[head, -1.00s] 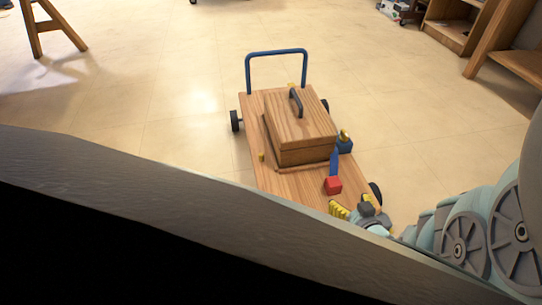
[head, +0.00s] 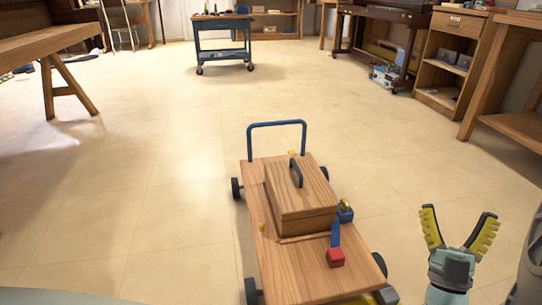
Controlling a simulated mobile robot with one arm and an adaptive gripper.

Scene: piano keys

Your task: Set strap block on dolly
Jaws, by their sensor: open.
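The dolly (head: 285,283) is a flat wooden platform on dark wheels with a blue push handle (head: 277,124) at its far end. A red block (head: 335,257) sits on its right side. A blue strap (head: 335,233) runs from the red block to a blue block (head: 345,213) with a brass-coloured top, at the dolly's right edge. My gripper (head: 459,213) is open and empty, fingers pointing up, to the right of the dolly and apart from the blocks. A wooden box (head: 302,211) with a dark handle sits on the dolly.
A yellow part (head: 385,295) shows at the dolly's near right corner. The floor (head: 180,160) is clear around the dolly. A blue cart (head: 222,45) stands farther back. Wooden shelving (head: 452,62) is at the right and a wooden bench (head: 60,50) at the left.

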